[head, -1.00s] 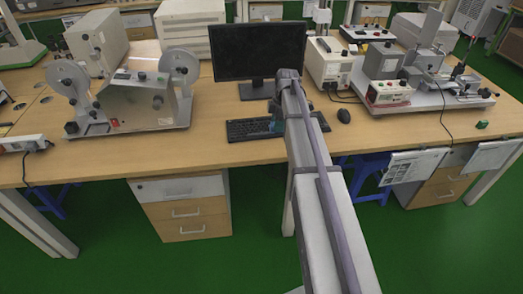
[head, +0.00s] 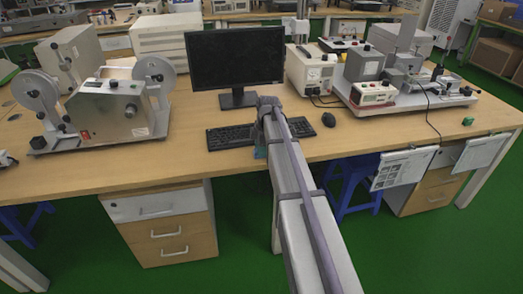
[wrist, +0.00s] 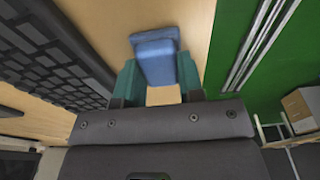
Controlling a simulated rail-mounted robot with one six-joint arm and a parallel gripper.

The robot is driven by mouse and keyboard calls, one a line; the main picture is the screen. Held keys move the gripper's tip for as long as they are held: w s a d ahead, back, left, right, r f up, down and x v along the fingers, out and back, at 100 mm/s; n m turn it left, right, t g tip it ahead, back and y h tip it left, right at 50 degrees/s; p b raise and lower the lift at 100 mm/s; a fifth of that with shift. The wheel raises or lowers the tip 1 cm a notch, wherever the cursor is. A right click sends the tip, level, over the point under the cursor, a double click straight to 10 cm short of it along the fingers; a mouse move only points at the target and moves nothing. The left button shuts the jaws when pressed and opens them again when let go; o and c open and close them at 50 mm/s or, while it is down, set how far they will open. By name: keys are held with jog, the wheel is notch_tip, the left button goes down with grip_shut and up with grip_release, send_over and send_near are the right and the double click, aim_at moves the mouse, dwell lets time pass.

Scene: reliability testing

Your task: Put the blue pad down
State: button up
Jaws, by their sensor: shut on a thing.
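The blue pad (wrist: 156,56) shows in the wrist view between the two teal fingers of my gripper (wrist: 157,82). The gripper is shut on it. The pad is over the wooden bench top, and I cannot tell whether it touches the wood. In the head view my gripper (head: 260,152) is mostly hidden behind my own arm, at the front side of the keyboard. The pad cannot be made out there.
The black keyboard (head: 232,137) lies beside the gripper, with the monitor (head: 236,58) behind it and the mouse (head: 329,119) to the right.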

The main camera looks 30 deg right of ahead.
jog(key=o, duration=0.8)
jog(key=shift+f, duration=0.1)
jog(key=shift+o, duration=0.2)
notch_tip(320, 180, up, 12)
jog(key=d+r+p, duration=0.1)
jog(key=d+p, duration=0.1)
jog(key=p, duration=1.1)
jog(key=s+a+f+m+h, duration=0.1)
jog(key=s+a+m, duration=1.4)
jog(key=s+a, duration=0.7)
jog(key=shift+s+h+b, duration=0.3)
jog(key=shift+s+b, duration=0.05)
jog(key=shift+s, duration=0.45)
notch_tip(320, 180, up, 2)
jog(key=shift+r+p, duration=0.2)
jog(key=shift+p, duration=0.95)
